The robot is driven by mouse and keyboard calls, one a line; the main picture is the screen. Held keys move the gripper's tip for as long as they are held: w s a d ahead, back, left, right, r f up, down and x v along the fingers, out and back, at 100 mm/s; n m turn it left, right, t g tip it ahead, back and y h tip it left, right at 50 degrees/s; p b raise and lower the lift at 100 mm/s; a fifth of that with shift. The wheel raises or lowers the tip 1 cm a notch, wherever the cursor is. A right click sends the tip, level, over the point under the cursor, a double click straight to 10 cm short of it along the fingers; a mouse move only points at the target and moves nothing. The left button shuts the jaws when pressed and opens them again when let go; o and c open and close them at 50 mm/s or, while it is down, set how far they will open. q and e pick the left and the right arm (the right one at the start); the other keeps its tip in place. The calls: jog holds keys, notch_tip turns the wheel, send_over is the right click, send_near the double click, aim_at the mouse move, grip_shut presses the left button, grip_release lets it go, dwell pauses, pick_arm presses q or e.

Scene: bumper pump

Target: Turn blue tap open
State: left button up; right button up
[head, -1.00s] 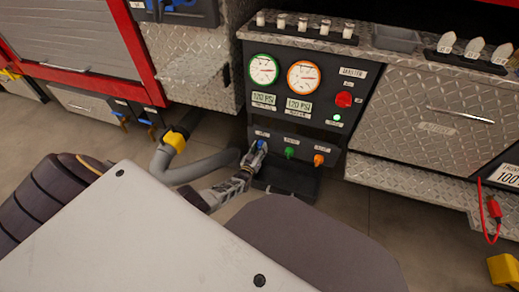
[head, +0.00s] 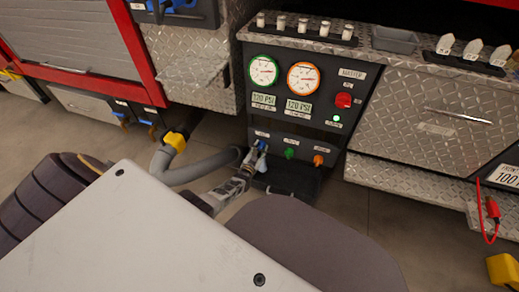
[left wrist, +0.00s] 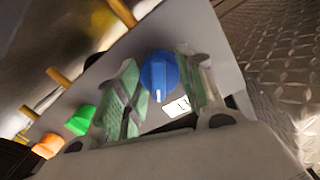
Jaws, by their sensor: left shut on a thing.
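The blue tap (head: 262,145) is the leftmost of three knobs low on the dark pump panel (head: 300,140). It also shows in the left wrist view (left wrist: 158,72), with a white mark on its raised grip. My left gripper (head: 254,158) is at the blue tap. In the left wrist view its two green-padded fingers (left wrist: 157,88) stand on either side of the knob, and it is shut on it. A green tap (head: 289,153) and an orange tap (head: 318,160) sit to the right. My right gripper is not in view.
Two gauges, one green-rimmed (head: 263,71) and one orange-rimmed (head: 303,78), sit above the taps beside a red knob (head: 343,100). A grey hose with a yellow collar (head: 175,142) lies left of my gripper. A metal drawer (head: 430,125) is at right.

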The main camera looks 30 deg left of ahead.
pick_arm(q)
jog(key=m, duration=0.5)
jog(key=shift+y, duration=0.3)
jog(key=shift+m+g+y, duration=0.3)
jog(key=shift+m+g, duration=0.1)
jog(key=shift+m, duration=2.4)
jog(key=o, duration=1)
jog(key=shift+s+d, duration=0.1)
jog(key=shift+s, duration=0.05)
jog(key=shift+v, duration=5.8)
jog(key=shift+s, duration=0.1)
